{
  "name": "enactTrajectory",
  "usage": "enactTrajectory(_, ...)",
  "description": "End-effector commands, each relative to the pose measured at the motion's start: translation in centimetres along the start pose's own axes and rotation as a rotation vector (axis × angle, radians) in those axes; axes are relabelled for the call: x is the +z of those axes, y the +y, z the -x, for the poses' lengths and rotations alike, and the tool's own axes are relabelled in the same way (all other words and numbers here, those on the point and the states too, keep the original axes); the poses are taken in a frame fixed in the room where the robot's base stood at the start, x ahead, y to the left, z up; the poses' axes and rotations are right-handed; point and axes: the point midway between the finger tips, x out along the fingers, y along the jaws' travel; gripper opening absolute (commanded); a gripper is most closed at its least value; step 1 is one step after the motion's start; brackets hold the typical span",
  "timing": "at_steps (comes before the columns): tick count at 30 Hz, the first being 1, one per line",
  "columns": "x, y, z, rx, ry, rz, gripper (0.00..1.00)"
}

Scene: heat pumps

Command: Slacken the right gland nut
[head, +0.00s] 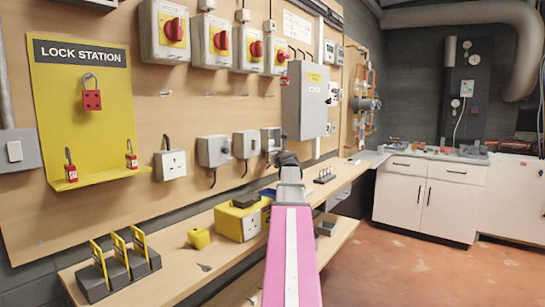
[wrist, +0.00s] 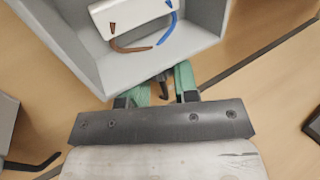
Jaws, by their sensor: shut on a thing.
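My gripper (head: 288,160) is at the wall board in the head view, just right of and below a small grey box (head: 270,138). In the wrist view its green-padded fingers (wrist: 164,86) are shut on a small dark gland nut (wrist: 162,77) under the lower edge of an open grey box (wrist: 207,47). The fingers cover most of the nut, so its thread and turn cannot be seen. Inside the open box, a brown wire (wrist: 130,48) and a blue wire (wrist: 168,30) hang from a white block (wrist: 130,12).
Other boxes with dark cables, such as a grey one (head: 213,151) and a white socket (head: 170,164), are left along the board. Open floor (head: 420,270) lies to the right.

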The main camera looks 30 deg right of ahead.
Motion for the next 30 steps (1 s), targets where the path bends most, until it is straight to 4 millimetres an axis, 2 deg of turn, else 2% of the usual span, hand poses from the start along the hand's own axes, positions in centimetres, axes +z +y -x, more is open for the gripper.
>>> enactTrajectory(16,0.01,0.00,-0.01,-0.028,0.000,-0.001,0.04)
enactTrajectory(17,0.01,0.00,-0.01,-0.028,0.000,-0.001,0.38)
enactTrajectory(18,0.00,0.00,-0.01,-0.028,0.000,-0.001,0.51)
enactTrajectory(19,0.00,0.00,-0.01,-0.028,0.000,-0.001,0.54)
enactTrajectory(30,0.01,-0.12,-0.08,0.008,0.001,0.000,0.54)
